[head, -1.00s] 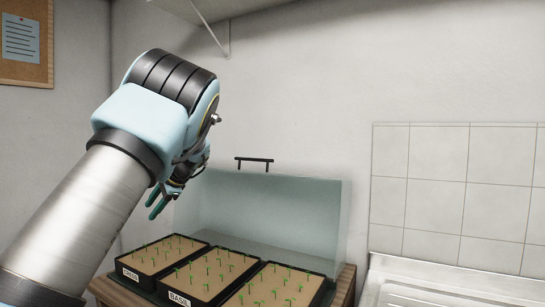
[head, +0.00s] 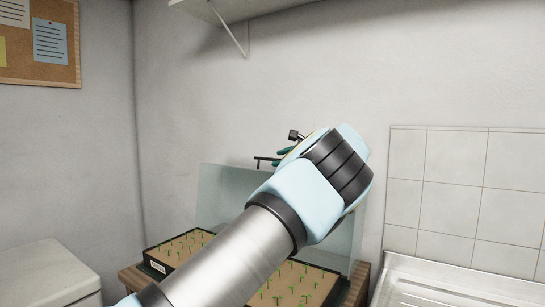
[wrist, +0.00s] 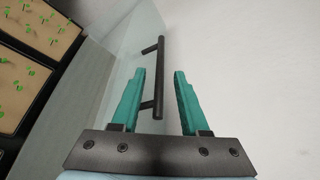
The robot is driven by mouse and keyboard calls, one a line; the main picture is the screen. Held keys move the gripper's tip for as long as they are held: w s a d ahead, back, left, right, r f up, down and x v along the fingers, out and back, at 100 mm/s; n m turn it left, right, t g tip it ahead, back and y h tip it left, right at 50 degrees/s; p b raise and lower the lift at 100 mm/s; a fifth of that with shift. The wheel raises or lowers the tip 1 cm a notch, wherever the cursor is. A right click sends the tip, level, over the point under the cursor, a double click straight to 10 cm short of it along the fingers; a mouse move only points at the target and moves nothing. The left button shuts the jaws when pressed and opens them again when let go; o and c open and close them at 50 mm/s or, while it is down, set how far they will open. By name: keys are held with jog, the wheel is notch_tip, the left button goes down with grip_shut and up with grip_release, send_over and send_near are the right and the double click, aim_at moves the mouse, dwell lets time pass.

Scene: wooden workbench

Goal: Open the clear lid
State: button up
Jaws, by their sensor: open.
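The clear lid (head: 222,190) stands raised, roughly upright, behind the seedling trays in the head view. Its dark bar handle (head: 262,160) is at the top edge, partly hidden by my gripper. In the wrist view the lid pane (wrist: 118,62) is at the left and the handle (wrist: 160,75) runs up the middle. My gripper (head: 285,151) is at the handle, its teal fingers partly hidden in the head view. In the wrist view my gripper (wrist: 160,75) is open, with the near part of the bar showing between its fingers. I see no grip on it.
Seedling trays (head: 151,252) sit on the wooden bench (head: 130,278) below the lid, partly hidden by my arm. A wall shelf (head: 215,10) is above. A white cabinet (head: 45,275) is at the lower left, a pale sink unit (head: 450,285) at the right.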

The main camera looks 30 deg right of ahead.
aim_at(276, 159)
jog(key=shift+p+x, duration=0.65)
jog(key=shift+x, duration=1.75)
grip_shut()
